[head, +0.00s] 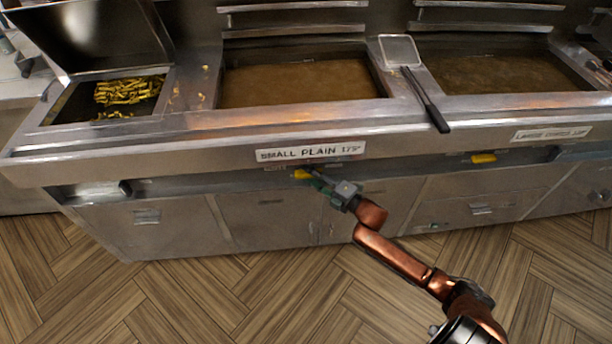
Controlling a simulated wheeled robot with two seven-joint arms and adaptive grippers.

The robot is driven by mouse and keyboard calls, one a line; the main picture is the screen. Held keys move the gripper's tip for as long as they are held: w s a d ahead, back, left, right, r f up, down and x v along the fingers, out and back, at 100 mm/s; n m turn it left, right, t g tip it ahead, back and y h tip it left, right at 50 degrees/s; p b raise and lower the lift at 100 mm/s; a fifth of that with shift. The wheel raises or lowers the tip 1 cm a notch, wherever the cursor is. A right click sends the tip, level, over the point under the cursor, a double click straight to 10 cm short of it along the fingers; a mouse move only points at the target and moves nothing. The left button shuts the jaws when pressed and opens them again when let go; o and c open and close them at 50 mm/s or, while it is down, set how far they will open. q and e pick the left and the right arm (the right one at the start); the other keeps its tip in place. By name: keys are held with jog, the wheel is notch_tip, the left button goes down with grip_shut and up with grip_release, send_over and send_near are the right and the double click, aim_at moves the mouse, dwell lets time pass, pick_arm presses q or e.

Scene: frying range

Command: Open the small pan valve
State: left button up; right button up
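The small pan (295,82) holds brown oil in the middle of the range. Under the label is a yellow valve handle (301,174). My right gripper (318,177) reaches up from the lower right, with its tip at or very near the yellow handle. The fingers are small and partly hidden, so I cannot tell whether they grip the handle. My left gripper is not in view.
A second yellow handle (483,158) sits under the right pan (510,74). A long-handled skimmer (400,50) lies between the pans, its handle over the front edge. Fries (130,90) lie in the left bin. The wooden floor in front is clear.

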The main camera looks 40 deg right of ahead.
jog(key=shift+w, duration=0.25)
jog(key=shift+c, duration=0.6)
jog(key=shift+a, duration=0.1)
grip_shut()
